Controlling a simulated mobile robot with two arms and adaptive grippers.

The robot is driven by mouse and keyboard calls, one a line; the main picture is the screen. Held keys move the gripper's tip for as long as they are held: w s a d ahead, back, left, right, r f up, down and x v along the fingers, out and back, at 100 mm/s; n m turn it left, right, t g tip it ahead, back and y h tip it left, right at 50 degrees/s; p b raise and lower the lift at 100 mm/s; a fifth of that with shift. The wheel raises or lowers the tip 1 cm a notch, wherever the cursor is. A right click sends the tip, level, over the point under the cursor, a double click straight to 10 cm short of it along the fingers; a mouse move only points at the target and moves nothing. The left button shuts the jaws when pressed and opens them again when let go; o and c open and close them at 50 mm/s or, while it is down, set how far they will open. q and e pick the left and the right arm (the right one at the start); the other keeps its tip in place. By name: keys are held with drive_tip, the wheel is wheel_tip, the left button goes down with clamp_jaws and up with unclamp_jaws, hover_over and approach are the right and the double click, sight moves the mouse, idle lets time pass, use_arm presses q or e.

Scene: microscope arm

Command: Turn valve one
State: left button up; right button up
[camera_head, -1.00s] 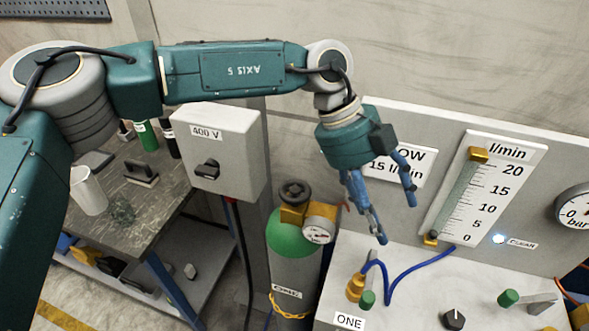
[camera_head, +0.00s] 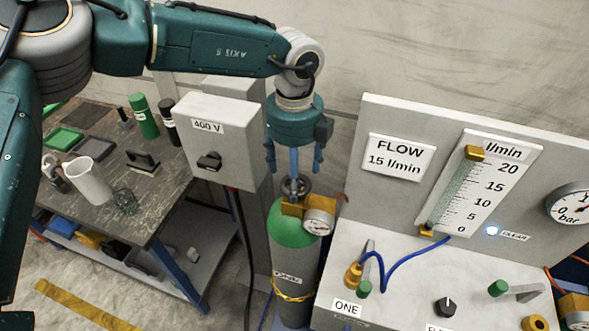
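My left gripper (camera_head: 294,168) points straight down over the dark round handwheel (camera_head: 295,188) of the green-topped gas cylinder (camera_head: 290,228). Its blue fingers are spread and look empty. The fingertips are close above or around the wheel; I cannot tell whether they touch it. The label ONE (camera_head: 346,308) is on the white bench panel, below a small valve (camera_head: 354,275) with a brass body, a grey lever and a green tip (camera_head: 364,288). My gripper is up and left of that valve, apart from it. My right gripper is not in view.
A brass regulator with a gauge (camera_head: 319,222) sits beside the handwheel. A grey 400 V box (camera_head: 225,140) stands close left. The upright panel has a FLOW 15 l/min sign (camera_head: 400,158) and a flow scale (camera_head: 482,185). A blue hose (camera_head: 400,265) loops over the bench.

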use_arm(q)
drive_tip(key=shift+s+f, duration=0.1)
drive_tip(key=shift+f, duration=0.5)
